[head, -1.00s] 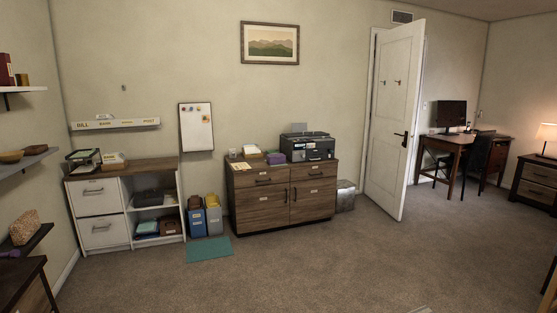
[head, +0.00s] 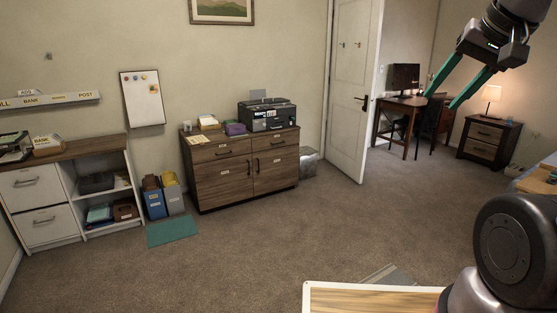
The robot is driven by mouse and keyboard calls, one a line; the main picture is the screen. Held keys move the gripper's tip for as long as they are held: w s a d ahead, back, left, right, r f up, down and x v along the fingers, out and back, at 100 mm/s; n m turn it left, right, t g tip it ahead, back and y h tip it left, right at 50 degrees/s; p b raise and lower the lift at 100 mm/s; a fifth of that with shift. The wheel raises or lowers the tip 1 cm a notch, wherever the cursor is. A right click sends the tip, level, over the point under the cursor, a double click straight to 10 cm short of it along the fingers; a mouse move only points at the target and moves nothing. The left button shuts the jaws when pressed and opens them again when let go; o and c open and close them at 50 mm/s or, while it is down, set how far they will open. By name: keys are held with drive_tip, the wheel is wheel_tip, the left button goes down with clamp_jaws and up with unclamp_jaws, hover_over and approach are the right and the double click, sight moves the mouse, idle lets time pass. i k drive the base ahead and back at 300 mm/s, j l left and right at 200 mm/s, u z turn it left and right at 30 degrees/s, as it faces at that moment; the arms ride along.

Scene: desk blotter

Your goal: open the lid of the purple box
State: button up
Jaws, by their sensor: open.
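A small purple box (head: 235,129) sits on top of the wooden cabinet (head: 222,173) across the room, just left of the black printer. It looks closed, but it is too small to make out its lid clearly. My gripper (head: 441,100) is raised at the upper right of the head view, with its two green fingers spread apart and nothing between them. It is far from the purple box.
The printer (head: 267,115) and papers (head: 199,140) share the cabinet top. A teal mat (head: 172,230) lies on the carpet. A wooden board or tabletop (head: 370,299) is close at the bottom. Open carpet lies before the cabinet.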

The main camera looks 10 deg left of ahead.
sight(234, 131)
drive_tip(key=i+j+u, duration=0.35)
drive_tip(key=i, duration=0.15)
drive_tip(key=i+j+u, duration=0.25)
drive_tip(key=i+u, duration=0.5)
drive_tip(key=i, duration=1.3)
drive_tip(key=i+j+z, duration=0.1)
drive_tip(key=i, duration=0.9)
drive_tip(key=i+j+z, duration=0.25)
drive_tip(key=i, duration=0.2)
drive_tip(key=i+j+z, duration=0.1)
drive_tip(key=i+z, duration=0.15)
drive_tip(key=i, duration=0.25)
